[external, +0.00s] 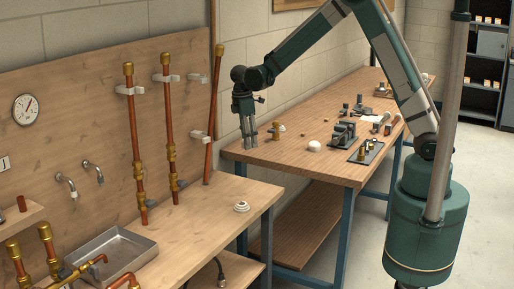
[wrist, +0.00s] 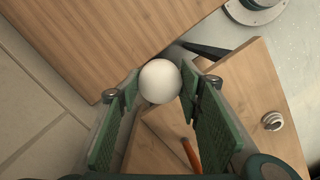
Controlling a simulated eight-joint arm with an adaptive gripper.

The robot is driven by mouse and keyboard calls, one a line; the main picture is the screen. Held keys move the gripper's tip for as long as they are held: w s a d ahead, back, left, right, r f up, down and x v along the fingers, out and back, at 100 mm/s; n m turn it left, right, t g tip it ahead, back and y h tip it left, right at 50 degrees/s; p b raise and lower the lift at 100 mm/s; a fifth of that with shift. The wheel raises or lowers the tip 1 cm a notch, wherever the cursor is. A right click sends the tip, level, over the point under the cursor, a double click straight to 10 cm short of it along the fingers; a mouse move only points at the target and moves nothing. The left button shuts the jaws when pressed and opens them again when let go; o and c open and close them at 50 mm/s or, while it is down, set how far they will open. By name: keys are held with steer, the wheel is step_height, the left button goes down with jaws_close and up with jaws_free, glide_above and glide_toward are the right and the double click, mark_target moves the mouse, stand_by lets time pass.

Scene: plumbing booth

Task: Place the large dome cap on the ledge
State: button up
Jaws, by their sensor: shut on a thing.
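The large dome cap (wrist: 160,81) is a smooth, white, rounded piece between my fingertips in the wrist view. My gripper (external: 247,141) is shut on it, pointing down beside the near left corner of the workbench in the external view. The cap cannot be made out between the fingers there. A small wooden ledge (external: 12,222) juts from the wall panel at the far left, with a short copper stub on it. My gripper is well to the right of this ledge.
A white ringed fitting (external: 241,206) sits on the front counter (external: 205,232); it also shows in the wrist view (wrist: 273,120). Another white rounded piece (external: 314,146) lies on the workbench (external: 290,160). Upright copper pipes (external: 170,140) and a metal tray (external: 112,255) stand left of my gripper.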

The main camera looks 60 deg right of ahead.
steer(key=s+a+f+m+b, duration=0.15)
steer(key=s+a, duration=0.25)
steer(key=a, duration=0.5)
steer(key=s+a+f, duration=0.3)
steer(key=a, duration=0.6)
step_height(320, 180, up, 4)
steer(key=n+t, duration=0.2)
steer(key=n, duration=2.3)
glide_above(172, 243)
steer(key=shift+s+a+y, duration=0.1)
steer(key=shift+s+y, duration=0.1)
steer(key=shift+y, duration=0.2)
steer(key=shift+f, duration=3.15)
steer(key=shift+f, duration=0.1)
steer(key=shift+f+b, duration=0.35)
steer(key=shift+f, duration=1.4)
steer(key=shift+f, duration=0.15)
